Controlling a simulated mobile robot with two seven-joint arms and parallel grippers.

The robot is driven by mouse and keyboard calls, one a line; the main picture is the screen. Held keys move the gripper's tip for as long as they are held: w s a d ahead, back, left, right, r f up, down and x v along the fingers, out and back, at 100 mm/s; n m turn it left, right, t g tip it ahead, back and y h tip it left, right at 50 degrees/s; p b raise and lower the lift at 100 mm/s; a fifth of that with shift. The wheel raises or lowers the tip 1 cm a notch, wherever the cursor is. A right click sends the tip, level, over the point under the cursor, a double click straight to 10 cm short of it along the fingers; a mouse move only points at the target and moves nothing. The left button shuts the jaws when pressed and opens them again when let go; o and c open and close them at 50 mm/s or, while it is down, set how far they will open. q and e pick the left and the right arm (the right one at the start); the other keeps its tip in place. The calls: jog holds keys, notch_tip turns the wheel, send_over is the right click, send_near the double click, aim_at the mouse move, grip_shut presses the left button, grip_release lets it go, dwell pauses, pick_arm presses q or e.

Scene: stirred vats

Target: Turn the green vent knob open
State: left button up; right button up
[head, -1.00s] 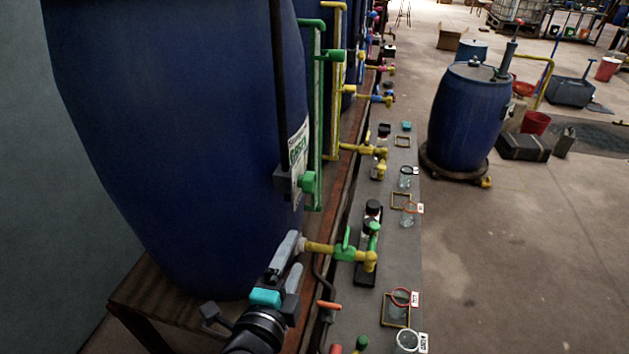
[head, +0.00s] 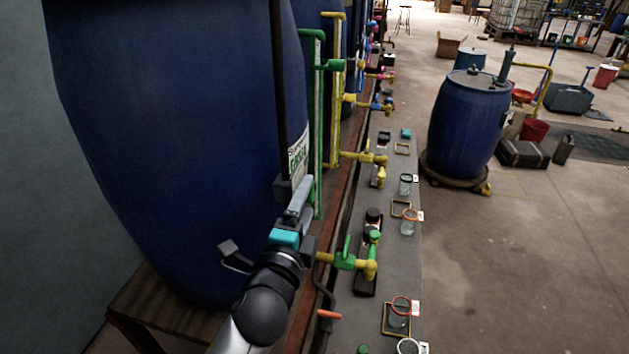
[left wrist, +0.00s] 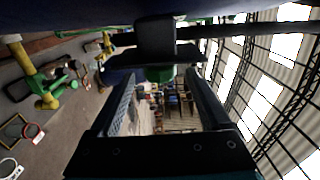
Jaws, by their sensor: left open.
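The green vent knob (left wrist: 160,75) shows in the left wrist view, below a black block (left wrist: 155,38), between and just beyond the fingertips of my left gripper (left wrist: 162,86). I cannot tell whether the fingers touch it. In the head view my left gripper (head: 300,202) is raised beside the blue vat (head: 180,140), just below the black fitting on it, and hides most or all of the knob. The gripper is open, with nothing held. My right gripper is not in view.
A green standpipe (head: 318,110) rises close behind the gripper. A yellow tap with a green lever (head: 346,254) juts out to the right below it. Jars and frames line a grey shelf (head: 400,255). Another blue drum (head: 465,125) stands on open floor.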

pick_arm(q)
jog(key=w+d, duration=0.1)
jog(key=w, duration=0.5)
jog(key=shift+w, duration=0.3)
jog(key=shift+d, duration=0.1)
jog(key=shift+c, duration=0.3)
jog(key=shift+b, duration=0.3)
grip_shut()
